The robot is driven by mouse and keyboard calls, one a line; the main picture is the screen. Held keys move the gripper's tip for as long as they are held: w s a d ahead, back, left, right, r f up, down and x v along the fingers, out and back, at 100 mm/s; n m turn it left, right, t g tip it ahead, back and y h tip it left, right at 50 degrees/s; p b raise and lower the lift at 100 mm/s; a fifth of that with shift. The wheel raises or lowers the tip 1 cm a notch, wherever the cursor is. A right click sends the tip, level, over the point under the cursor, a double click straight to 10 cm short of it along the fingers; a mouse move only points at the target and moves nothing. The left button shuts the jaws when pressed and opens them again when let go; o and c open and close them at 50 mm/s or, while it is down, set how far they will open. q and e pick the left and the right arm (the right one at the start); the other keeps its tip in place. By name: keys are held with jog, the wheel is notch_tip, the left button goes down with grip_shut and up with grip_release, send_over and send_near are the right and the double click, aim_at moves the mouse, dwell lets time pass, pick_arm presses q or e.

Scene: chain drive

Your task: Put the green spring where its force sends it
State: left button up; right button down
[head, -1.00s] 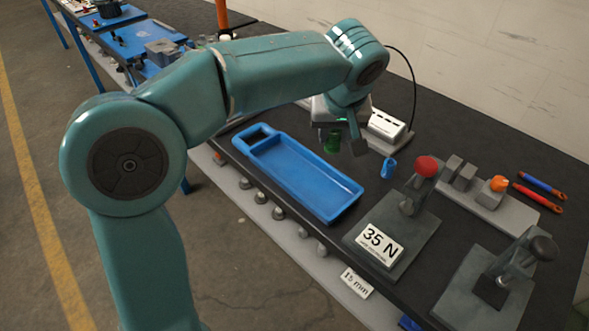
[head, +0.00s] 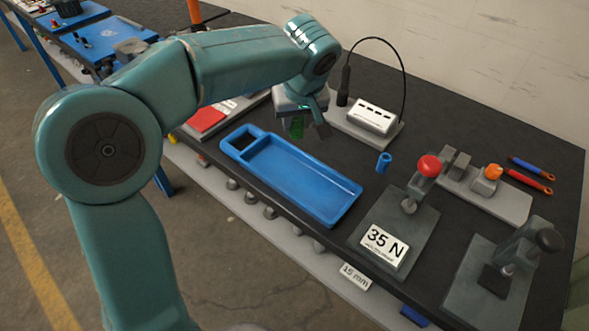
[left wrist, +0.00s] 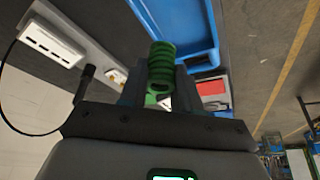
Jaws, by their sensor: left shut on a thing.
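The green spring (left wrist: 161,66) is held upright between the fingers of my left gripper (left wrist: 160,90) in the left wrist view. In the head view the left gripper (head: 306,122) is shut on the green spring (head: 297,127), a little above the black bench, behind the blue tray. The blue tray (head: 345,208) has a small compartment at its left end and a long one, both looking empty. A plate with a red-knobbed press carries a "35 N" sign (head: 384,246). A second press with a black knob (head: 549,241) stands to its right. The right gripper is not in view.
A white box with dark slots (head: 371,117) and a cabled black probe stand behind the gripper. A small blue cylinder (head: 384,162) stands right of the tray. A red pad (head: 205,118) lies at the left. Red (head: 530,181) and blue-handled tools lie far right.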

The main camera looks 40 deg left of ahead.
pick_arm(q)
notch_tip(320, 180, down, 15)
jog(key=shift+b, duration=0.35)
jog(key=shift+f, duration=0.15)
jog(key=o, duration=1)
jog(key=shift+o, duration=0.2)
jog(key=shift+r, duration=0.25)
jog(key=v, duration=1.2)
